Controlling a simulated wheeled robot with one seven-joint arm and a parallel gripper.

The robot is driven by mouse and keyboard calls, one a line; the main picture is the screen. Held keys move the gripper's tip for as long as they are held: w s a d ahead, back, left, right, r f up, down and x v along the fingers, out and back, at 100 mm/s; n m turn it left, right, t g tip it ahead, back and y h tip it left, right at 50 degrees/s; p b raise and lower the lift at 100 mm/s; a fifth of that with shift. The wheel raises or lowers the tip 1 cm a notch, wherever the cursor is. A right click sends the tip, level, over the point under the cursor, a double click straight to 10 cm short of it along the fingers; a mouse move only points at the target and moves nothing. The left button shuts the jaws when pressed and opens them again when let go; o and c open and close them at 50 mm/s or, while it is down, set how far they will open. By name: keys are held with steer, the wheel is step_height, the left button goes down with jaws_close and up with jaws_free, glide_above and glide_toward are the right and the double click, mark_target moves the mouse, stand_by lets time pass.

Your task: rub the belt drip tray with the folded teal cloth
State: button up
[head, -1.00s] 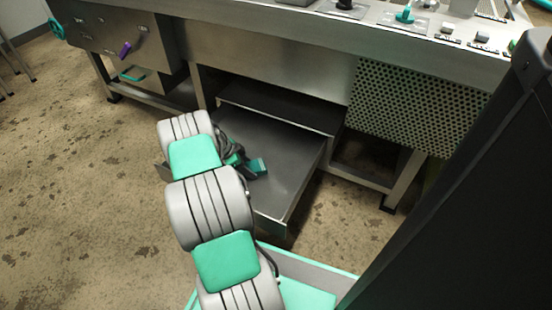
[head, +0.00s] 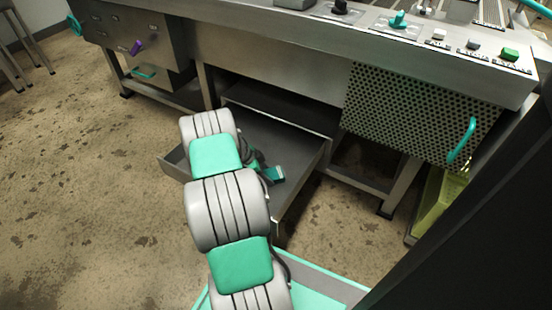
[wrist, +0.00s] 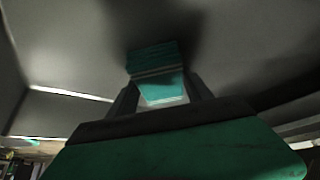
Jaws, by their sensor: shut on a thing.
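The belt drip tray (head: 298,190) is a grey metal tray that sticks out from under the machine, open at the top. My arm crosses over its left part and hides some of it. My gripper (head: 263,172) is inside the tray, shut on the folded teal cloth (head: 276,174). In the wrist view the cloth (wrist: 155,62) shows between the two dark fingers of the gripper (wrist: 160,97), against the grey tray floor (wrist: 75,45). The cloth is very close to the floor; I cannot tell if they touch.
The machine's steel front (head: 270,65) overhangs the tray's back. A perforated panel (head: 405,115) with a teal handle (head: 462,140) is at the right, near a yellow-green bin (head: 433,205). A frame leg (head: 398,185) stands right of the tray. The floor (head: 90,190) at left is clear.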

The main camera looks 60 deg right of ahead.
steer(key=shift+s+r, duration=0.15)
steer(key=shift+s, duration=0.2)
steer(key=shift+r+p, duration=2.35)
steer(key=shift+r, duration=1.55)
